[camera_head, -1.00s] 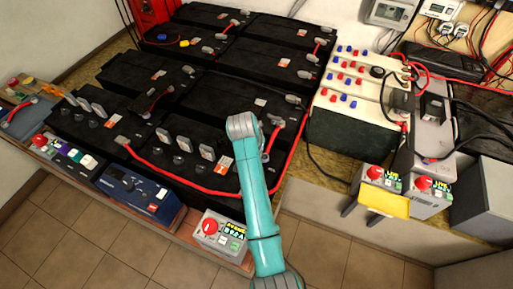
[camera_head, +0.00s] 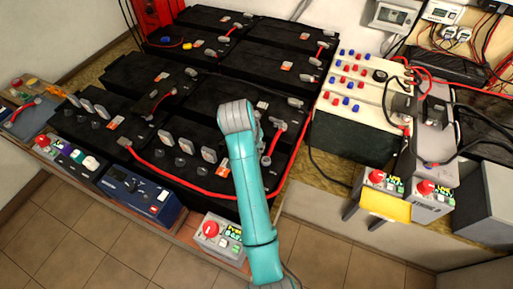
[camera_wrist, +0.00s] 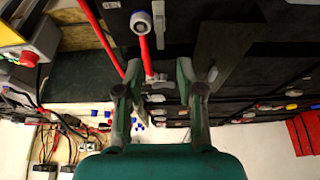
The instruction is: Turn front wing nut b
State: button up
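Upright grey wing-shaped nuts stand on the front black batteries in the head view. One group (camera_head: 192,145) is left of my arm, and another group (camera_head: 86,106) is further left. I cannot tell which is wing nut b. My gripper (camera_wrist: 159,76) is open in the wrist view, its two fingers apart with no object held between them. Beyond the fingers are a grey terminal clamp (camera_wrist: 155,79) and a round grey terminal with a red cable (camera_wrist: 142,25). In the head view my arm's grey joint is above the front right battery (camera_head: 275,115), and the gripper is hidden.
A red cable (camera_head: 165,185) runs across the front batteries. A box with a red button (camera_head: 211,228) is at the front edge. A white-topped battery with red and blue caps (camera_head: 345,95) stands to the right, near a yellow plate (camera_head: 385,207). Tiled floor lies in front.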

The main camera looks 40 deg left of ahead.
jog(key=shift+v, duration=1.55)
